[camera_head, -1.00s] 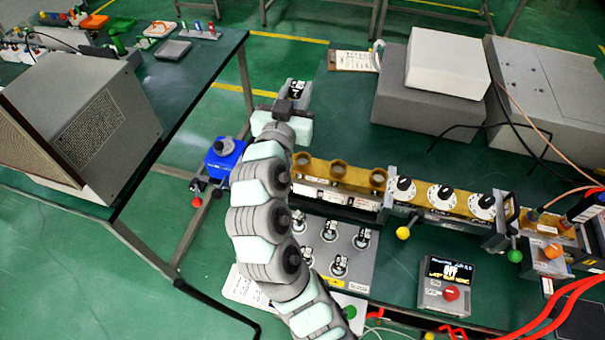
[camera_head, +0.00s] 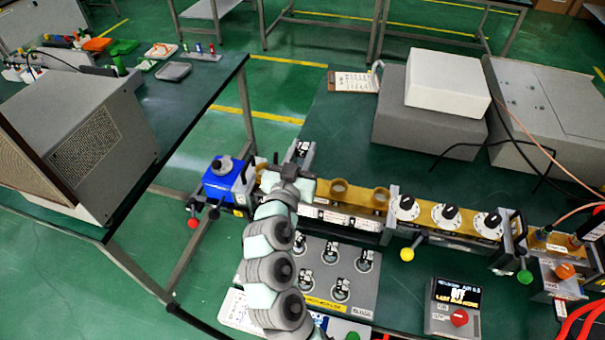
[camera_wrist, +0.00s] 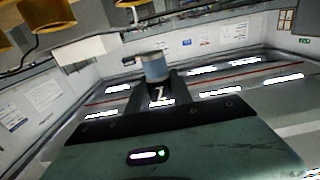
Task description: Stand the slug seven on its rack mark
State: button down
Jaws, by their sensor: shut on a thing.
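My gripper (camera_head: 303,153) is over the brass waveguide line in the head view, shut on a small slug with a black-and-white tag. In the wrist view, the slug seven (camera_wrist: 154,66) shows as a blue-grey cylinder between the fingers, with a numeral tag below it that reads like a 7. The slug rack (camera_head: 322,303) is a grey plate in front of the waveguide, below and nearer than the gripper. Several tagged slugs stand on it. My arm hides its left part, so I cannot tell which mark is empty.
A control box (camera_head: 453,307) stands right of the rack. Grey boxes (camera_head: 427,115) stand behind.

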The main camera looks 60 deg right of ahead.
jog(key=shift+f+b, duration=1)
jog(key=shift+f, duration=2.55)
jog(key=shift+f+b, duration=0.25)
jog(key=shift+b, duration=0.05)
jog(key=c, duration=1.1)
grip_release()
jog(key=shift+r+p, duration=0.3)
jog(key=shift+p, duration=0.65)
jog(key=a, duration=0.3)
jog(key=s+a+f, duration=0.1)
jog(key=a, duration=0.5)
jog(key=shift+s+a+f+b, duration=0.15)
jog(key=shift+s+a+b, duration=0.1)
jog(key=shift+a+b, duration=0.15)
jog(key=shift+o, duration=0.3)
jog(key=shift+s+a, duration=0.15)
jog(key=shift+a, duration=0.3)
